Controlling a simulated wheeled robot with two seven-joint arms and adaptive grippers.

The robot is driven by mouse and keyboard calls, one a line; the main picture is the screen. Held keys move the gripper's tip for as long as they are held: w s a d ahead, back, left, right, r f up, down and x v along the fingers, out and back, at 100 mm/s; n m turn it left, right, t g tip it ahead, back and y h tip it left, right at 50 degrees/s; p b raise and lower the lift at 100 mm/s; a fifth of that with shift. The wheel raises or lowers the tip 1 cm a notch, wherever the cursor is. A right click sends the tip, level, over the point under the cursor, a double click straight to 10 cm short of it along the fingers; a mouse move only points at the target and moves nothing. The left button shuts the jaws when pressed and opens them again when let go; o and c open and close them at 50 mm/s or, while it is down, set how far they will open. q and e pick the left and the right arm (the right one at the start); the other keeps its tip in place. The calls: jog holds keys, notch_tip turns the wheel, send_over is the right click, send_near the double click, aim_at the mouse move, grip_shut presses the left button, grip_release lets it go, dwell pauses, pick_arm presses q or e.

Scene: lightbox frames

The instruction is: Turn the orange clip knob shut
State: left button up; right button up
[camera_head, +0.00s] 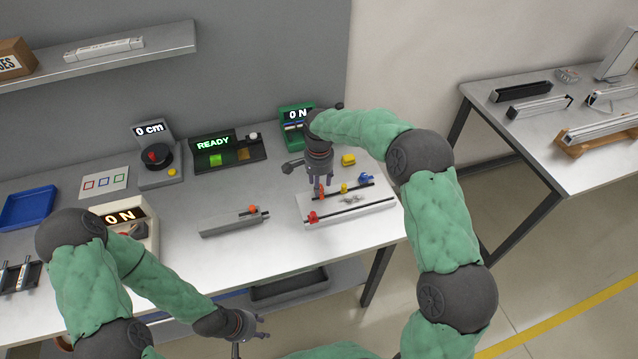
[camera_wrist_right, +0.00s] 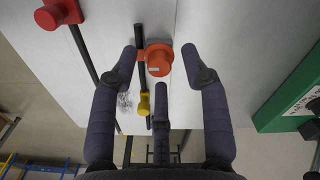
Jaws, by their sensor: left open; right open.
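The orange clip knob (camera_wrist_right: 159,61) sits on a black rod on a white board (camera_head: 372,208), and it also shows small in the head view (camera_head: 320,191). My right gripper (camera_wrist_right: 159,52) is open above the board, its fingers spread around the knob in the wrist view, with a visible gap on both sides. Whether the fingertips are level with the knob or above it, I cannot tell. A red knob (camera_head: 312,217), a yellow knob (camera_head: 344,188) and a blue knob (camera_head: 364,177) are on the same board. My left gripper (camera_head: 246,334) is open and empty by the table's front edge.
A grey bar with an orange-red piece (camera_head: 228,222) lies left of the board. A READY display (camera_head: 213,144), a green 0 N display (camera_head: 296,116) and a yellow block (camera_head: 348,159) stand behind. The front table between bar and edge is clear.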

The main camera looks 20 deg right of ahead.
notch_tip(320, 180, up, 11)
jog(key=shift+r, duration=0.2)
dwell(0.6)
